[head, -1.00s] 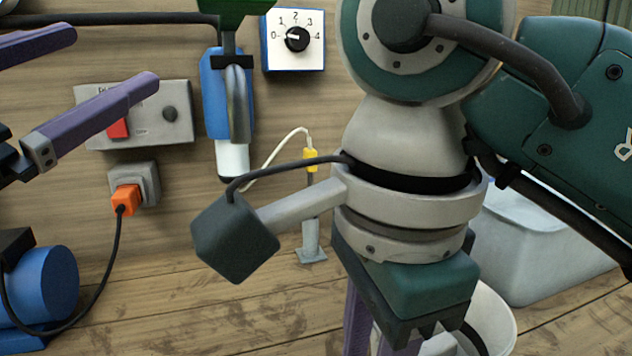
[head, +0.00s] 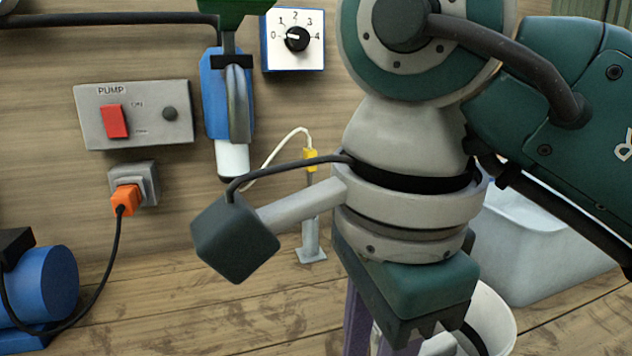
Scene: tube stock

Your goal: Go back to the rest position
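My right arm comes in from the right and fills the right half of the head view. Its gripper (head: 358,322) points down at the lower middle. Purple finger parts show below the wrist, but the tips are cut off or hidden, so I cannot tell how far apart they are. I see nothing held in the part that shows. My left gripper is out of view.
On the wall are a pump switch box (head: 150,135), an orange plug (head: 125,199) in a socket, a blue hanging tool (head: 214,95) and a dial (head: 318,55). A blue motor (head: 45,285) stands left. A pale bin (head: 545,260) and white bucket (head: 500,315) stand right.

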